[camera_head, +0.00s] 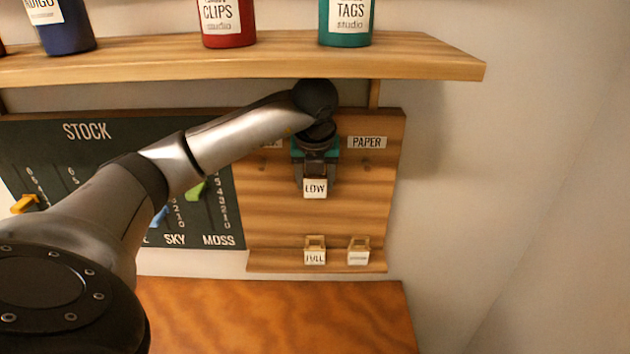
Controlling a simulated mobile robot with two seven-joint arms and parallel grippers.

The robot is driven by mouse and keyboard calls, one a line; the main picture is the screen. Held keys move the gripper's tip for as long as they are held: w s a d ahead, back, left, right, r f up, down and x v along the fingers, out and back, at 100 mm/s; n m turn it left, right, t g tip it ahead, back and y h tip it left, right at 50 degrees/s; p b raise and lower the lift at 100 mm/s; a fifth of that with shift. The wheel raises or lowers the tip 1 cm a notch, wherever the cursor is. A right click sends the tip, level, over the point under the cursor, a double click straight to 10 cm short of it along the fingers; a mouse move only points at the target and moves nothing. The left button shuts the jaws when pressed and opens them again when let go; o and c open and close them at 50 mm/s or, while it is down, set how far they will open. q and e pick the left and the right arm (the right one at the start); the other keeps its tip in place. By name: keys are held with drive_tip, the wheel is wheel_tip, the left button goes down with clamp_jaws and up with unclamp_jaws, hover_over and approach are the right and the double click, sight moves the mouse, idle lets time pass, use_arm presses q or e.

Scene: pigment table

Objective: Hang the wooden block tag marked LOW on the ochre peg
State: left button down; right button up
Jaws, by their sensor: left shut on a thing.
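The wooden block tag marked LOW (315,189) is between the fingers of my left gripper (315,178), in front of the wooden peg board (382,205). The gripper is shut on it, and the LOW face points toward me, upright. No label reading OCHRE can be made out; my arm and gripper cover the upper middle of the board. A label to the left is mostly hidden. Whether the tag touches a peg cannot be told. My right gripper is not in view.
A FULL tag (315,256) and another tag (358,256) stand on the board's lower ledge. A shelf (430,62) with bottles overhangs above. A dark STOCK board (88,150) is left; a wooden table (300,320) is below.

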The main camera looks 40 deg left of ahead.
use_arm(q)
drive_tip(key=shift+w+a, duration=0.1)
drive_tip(key=shift+a, duration=0.2)
drive_tip(key=shift+c, duration=0.5)
unclamp_jaws()
drive_tip(key=shift+w+d, duration=0.1)
drive_tip(key=shift+d+r+b, duration=0.35)
drive_tip(key=shift+r, duration=0.15)
drive_tip(key=s+d+b, duration=0.2)
drive_tip(key=s+d, duration=0.6)
drive_tip(key=s, duration=0.2)
drive_tip(key=shift+b, duration=0.3)
